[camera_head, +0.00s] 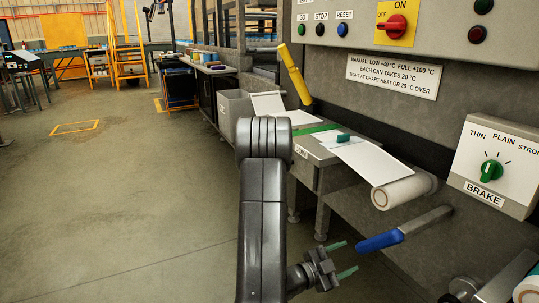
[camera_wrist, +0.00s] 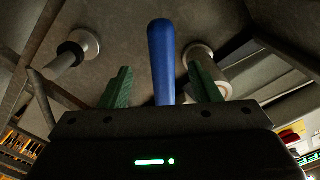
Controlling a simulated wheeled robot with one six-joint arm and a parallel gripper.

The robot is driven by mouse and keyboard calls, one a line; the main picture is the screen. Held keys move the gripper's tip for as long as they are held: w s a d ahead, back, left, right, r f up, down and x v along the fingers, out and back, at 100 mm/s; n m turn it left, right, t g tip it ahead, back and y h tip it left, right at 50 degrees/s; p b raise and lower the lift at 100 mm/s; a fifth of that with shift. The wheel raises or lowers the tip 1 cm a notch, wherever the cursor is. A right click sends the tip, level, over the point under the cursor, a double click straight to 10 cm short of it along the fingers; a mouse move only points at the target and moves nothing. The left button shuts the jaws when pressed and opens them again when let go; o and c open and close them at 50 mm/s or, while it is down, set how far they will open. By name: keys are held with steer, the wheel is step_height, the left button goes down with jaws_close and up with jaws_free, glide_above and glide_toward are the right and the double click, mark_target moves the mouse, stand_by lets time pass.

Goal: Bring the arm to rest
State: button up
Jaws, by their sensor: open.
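My gripper (camera_head: 341,259) is open, low at the bottom middle of the head view, with its green fingertips apart and nothing between them. Its green fingers (camera_wrist: 162,88) also show in the wrist view, spread wide. A blue lever handle (camera_head: 380,242) on a metal bar is just right of and above the fingers in the head view. In the wrist view the blue handle (camera_wrist: 162,60) stands upright in the gap between the fingers as seen. I cannot tell how far it is beyond the fingertips. My arm reaches down through the middle of the head view.
A paper roll (camera_head: 405,190) sits above the lever with a white sheet running to a bench. A brake box with a green knob (camera_head: 491,171) is at the right. A yellow lever (camera_head: 295,75) and a button panel are above. Open floor (camera_head: 110,200) lies left.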

mark_target(369, 242)
steer(key=b+x, duration=0.1)
steer(key=x, duration=0.9)
steer(key=shift+w+d+b, duration=0.2)
steer(key=shift+d+b, duration=0.1)
steer(key=shift+r, duration=0.15)
steer(key=shift+a, duration=0.1)
steer(key=p+v, duration=0.2)
steer(key=v, duration=1.2)
steer(key=b+x, duration=0.2)
steer(key=x, duration=1.2)
steer(key=shift+w+r+p, duration=0.2)
steer(key=shift+w+p, duration=0.05)
steer(key=shift+p, duration=0.05)
steer(key=shift+w+a+r+m, duration=0.1)
steer(key=shift+w+m, duration=0.05)
steer(key=shift+m, duration=0.35)
